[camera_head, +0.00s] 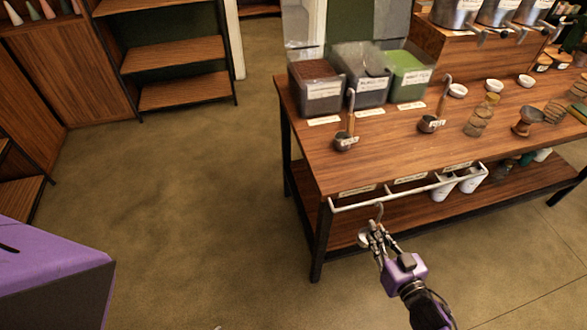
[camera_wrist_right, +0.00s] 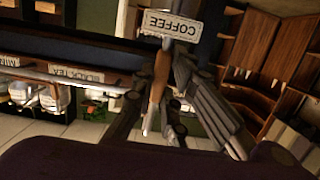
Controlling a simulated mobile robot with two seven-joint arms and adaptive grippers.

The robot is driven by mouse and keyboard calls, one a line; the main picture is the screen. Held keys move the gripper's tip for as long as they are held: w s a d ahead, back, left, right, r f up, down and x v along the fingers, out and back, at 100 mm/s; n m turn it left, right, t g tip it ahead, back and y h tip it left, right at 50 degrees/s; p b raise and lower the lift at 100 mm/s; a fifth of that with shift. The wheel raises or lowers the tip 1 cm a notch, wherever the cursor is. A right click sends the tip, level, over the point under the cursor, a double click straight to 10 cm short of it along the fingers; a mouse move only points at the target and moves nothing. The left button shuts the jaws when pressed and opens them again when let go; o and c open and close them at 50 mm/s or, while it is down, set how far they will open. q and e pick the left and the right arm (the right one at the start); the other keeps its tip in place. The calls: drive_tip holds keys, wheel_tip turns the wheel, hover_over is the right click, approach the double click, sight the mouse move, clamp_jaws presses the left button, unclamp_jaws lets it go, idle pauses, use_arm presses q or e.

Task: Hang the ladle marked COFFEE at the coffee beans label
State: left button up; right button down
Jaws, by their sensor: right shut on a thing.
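My right gripper (camera_head: 376,236) is shut on the ladle (camera_head: 363,239) with a hooked handle, in front of the table's near left corner. In the right wrist view, the ladle's tag (camera_wrist_right: 173,25) reads COFFEE and its wooden handle (camera_wrist_right: 158,80) lies between the fingers. A white rail (camera_head: 400,192) runs along the table's front edge, close above and behind the ladle; the hook appears near it, apart or touching I cannot tell. Labels sit above the rail: left (camera_head: 357,189), middle (camera_head: 410,179) and right (camera_head: 457,167). They are too small to read in the head view.
Two more ladles, left (camera_head: 345,138) and right (camera_head: 431,123), lie on the wooden table (camera_head: 400,150) by three bins. In the wrist view, a label (camera_wrist_right: 77,75) reads BLACK TEA. The floor (camera_head: 190,200) left is clear.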

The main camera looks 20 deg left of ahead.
drive_tip(key=shift+w+a+f+b, duration=0.6)
drive_tip(key=shift+w+f+b, duration=0.1)
drive_tip(key=shift+w, duration=0.1)
drive_tip(key=shift+w+a+f+b, duration=0.55)
drive_tip(key=shift+w+f+b, duration=0.1)
drive_tip(key=shift+w, duration=0.1)
drive_tip(key=c, duration=1.7)
unclamp_jaws()
